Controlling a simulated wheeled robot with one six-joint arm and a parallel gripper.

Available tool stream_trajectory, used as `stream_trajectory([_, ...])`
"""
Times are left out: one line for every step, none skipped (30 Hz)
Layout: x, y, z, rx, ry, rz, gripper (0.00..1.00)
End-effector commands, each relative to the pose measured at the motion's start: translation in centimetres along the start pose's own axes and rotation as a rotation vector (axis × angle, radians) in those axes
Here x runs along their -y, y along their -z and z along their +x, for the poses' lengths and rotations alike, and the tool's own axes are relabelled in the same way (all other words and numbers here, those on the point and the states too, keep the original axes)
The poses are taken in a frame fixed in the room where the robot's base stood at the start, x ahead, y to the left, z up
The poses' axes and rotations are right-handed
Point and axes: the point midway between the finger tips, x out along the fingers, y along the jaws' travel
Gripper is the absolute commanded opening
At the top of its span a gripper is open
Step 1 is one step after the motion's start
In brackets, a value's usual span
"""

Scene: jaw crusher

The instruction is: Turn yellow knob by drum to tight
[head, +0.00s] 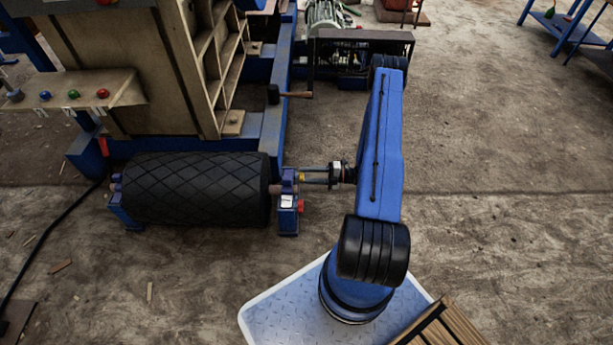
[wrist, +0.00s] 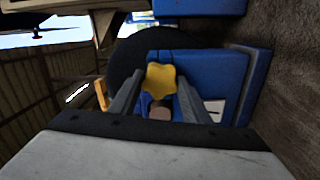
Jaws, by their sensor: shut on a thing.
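The yellow knob (wrist: 160,80) is a lobed, star-like knob in the middle of the wrist view, in front of a blue bracket (wrist: 208,72). My gripper (wrist: 157,84) has one finger on each side of the knob and is shut on it. In the head view my gripper (head: 306,176) reaches left from my blue arm to the bearing block (head: 288,205) at the right end of the black ribbed drum (head: 195,190). Only a small bit of the yellow knob (head: 302,177) shows there. The knob's tightness cannot be told.
A red button (head: 301,206) sits on the bearing block just below my gripper. A control panel (head: 75,92) with coloured buttons is at the left. A handle (head: 296,94) sticks out above my gripper.

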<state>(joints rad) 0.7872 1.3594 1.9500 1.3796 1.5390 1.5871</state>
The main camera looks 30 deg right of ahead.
Motion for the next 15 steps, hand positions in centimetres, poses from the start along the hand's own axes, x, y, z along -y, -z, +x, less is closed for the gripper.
stream_trajectory([0.04,-0.14,-0.12,0.004,0.001,0.007,0.21])
stream_trajectory([0.04,-0.14,-0.12,0.004,0.001,0.013,0.21])
stream_trajectory([0.04,-0.15,-0.13,0.004,0.001,0.019,0.21])
stream_trajectory([0.04,-0.15,-0.13,0.004,0.001,0.022,0.21])
stream_trajectory([0.04,-0.15,-0.13,0.004,0.001,0.024,0.21])
stream_trajectory([0.04,-0.15,-0.13,0.004,0.001,0.026,0.21])
stream_trajectory([0.04,-0.15,-0.13,0.004,0.001,0.027,0.21])
stream_trajectory([0.04,-0.15,-0.13,0.004,0.001,0.028,0.21])
stream_trajectory([0.04,-0.16,-0.13,0.004,0.001,0.028,0.21])
stream_trajectory([0.04,-0.16,-0.13,0.004,0.001,0.028,0.21])
stream_trajectory([0.04,-0.16,-0.13,0.004,0.001,0.028,0.21])
stream_trajectory([0.04,-0.16,-0.14,0.004,0.001,0.028,0.21])
stream_trajectory([0.04,-0.16,-0.14,0.004,0.001,0.028,0.21])
stream_trajectory([0.04,-0.16,-0.14,0.004,0.001,0.028,0.21])
stream_trajectory([0.04,-0.17,-0.14,0.004,0.001,0.028,0.21])
